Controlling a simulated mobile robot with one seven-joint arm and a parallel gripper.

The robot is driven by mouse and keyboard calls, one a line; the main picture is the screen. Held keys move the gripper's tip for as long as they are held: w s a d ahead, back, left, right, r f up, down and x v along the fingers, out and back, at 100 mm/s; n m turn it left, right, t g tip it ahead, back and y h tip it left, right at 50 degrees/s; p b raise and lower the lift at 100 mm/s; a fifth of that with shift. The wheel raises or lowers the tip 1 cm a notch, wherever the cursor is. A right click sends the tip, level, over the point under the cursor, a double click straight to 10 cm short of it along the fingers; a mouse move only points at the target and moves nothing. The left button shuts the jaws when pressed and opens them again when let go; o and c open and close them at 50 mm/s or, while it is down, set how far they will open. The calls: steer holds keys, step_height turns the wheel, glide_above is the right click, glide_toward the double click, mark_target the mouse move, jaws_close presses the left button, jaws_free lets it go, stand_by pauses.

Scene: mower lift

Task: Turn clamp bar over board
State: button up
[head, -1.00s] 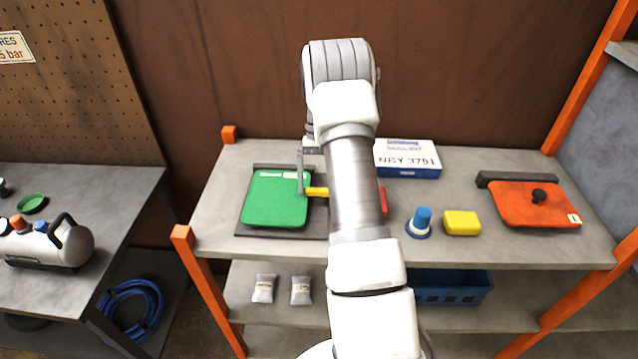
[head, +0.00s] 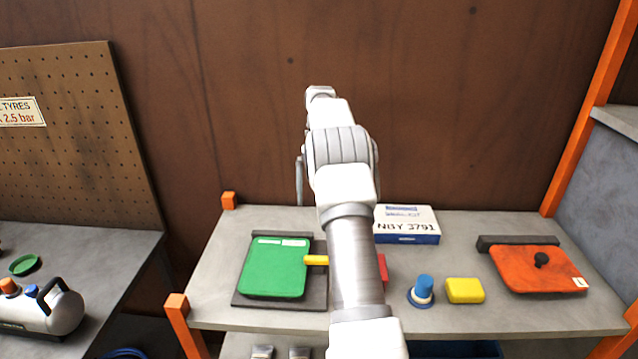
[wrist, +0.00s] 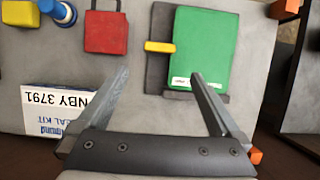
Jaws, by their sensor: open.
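The green board (head: 275,267) lies flat on a dark base plate (head: 320,293) at the left of the bench. A short yellow bar (head: 316,260), which looks like the clamp bar, sticks out sideways at the board's right edge. In the wrist view the yellow bar (wrist: 160,47) lies beside the green board (wrist: 202,45), over the dark plate; I cannot tell whether it overlaps the edge. My gripper (wrist: 158,74) is open and empty, raised above the back of the bench, apart from bar and board. In the head view my arm hides most of it.
A red block (wrist: 106,32), mostly behind my arm in the head view, a blue knob (head: 423,288) and a yellow block (head: 464,290) stand to the right. A labelled box (head: 406,224) is behind them. An orange board (head: 540,269) lies farther right.

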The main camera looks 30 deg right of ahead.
steer(key=shift+v, duration=1.3)
steer(key=shift+r, duration=0.1)
